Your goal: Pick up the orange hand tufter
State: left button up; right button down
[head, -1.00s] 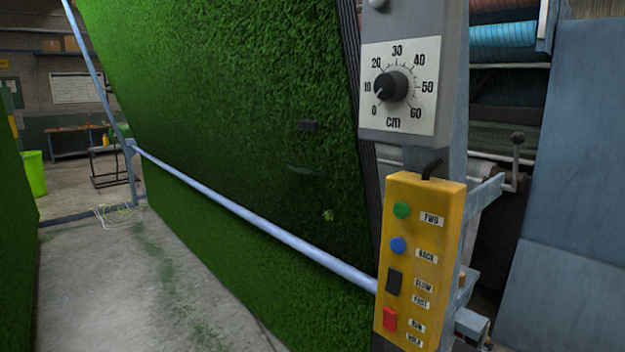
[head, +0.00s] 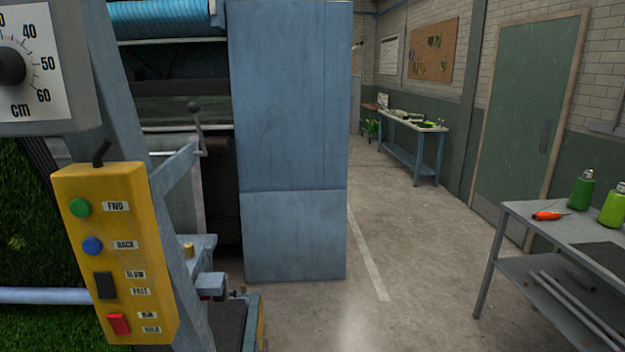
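The orange hand tufter (head: 547,216) lies on top of a grey metal table (head: 522,210) at the right of the head view.
A yellow control box (head: 118,262) and blue cabinet (head: 290,140) stand at left. Open floor (head: 420,250) lies between cabinet and table. A door (head: 530,120) is behind.

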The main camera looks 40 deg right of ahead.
aim_at(548, 215)
jog(key=z, duration=2.7)
jog(key=i+j+u, duration=0.1)
jog(key=i+u, duration=0.4)
jog(key=i, duration=1.25)
jog(key=i+z, duration=0.2)
jog(key=i, duration=0.3)
jog(key=i+j+z, duration=0.2)
jog(key=i, duration=0.25)
jog(key=i+j+z, duration=0.2)
jog(key=i, duration=0.3)
jog(key=i+j+z, duration=0.15)
jog(key=z, duration=0.2)
jog(key=i+j+z, duration=0.6)
jog(key=z, duration=0.15)
